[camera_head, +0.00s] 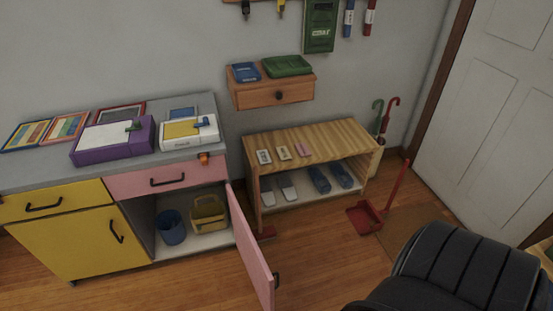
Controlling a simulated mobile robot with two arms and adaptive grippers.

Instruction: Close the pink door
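The pink door (250,248) belongs to the lower cabinet under the grey counter (190,155). It stands wide open, hinged at the right side of the cabinet opening and swung out toward the viewer. Its dark handle (277,281) is near the free edge. Inside the open cabinet are a blue bucket (171,230) and a yellow basket (208,216). The pink drawer (152,179) above the opening is shut. Neither of my grippers is in view.
A yellow cabinet door (68,248) to the left is shut. A wooden shoe bench (330,140) stands right of the pink door. A red dustpan (364,215) and black padded seat (445,272) are farther right. Wooden floor (325,260) is clear right of the door.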

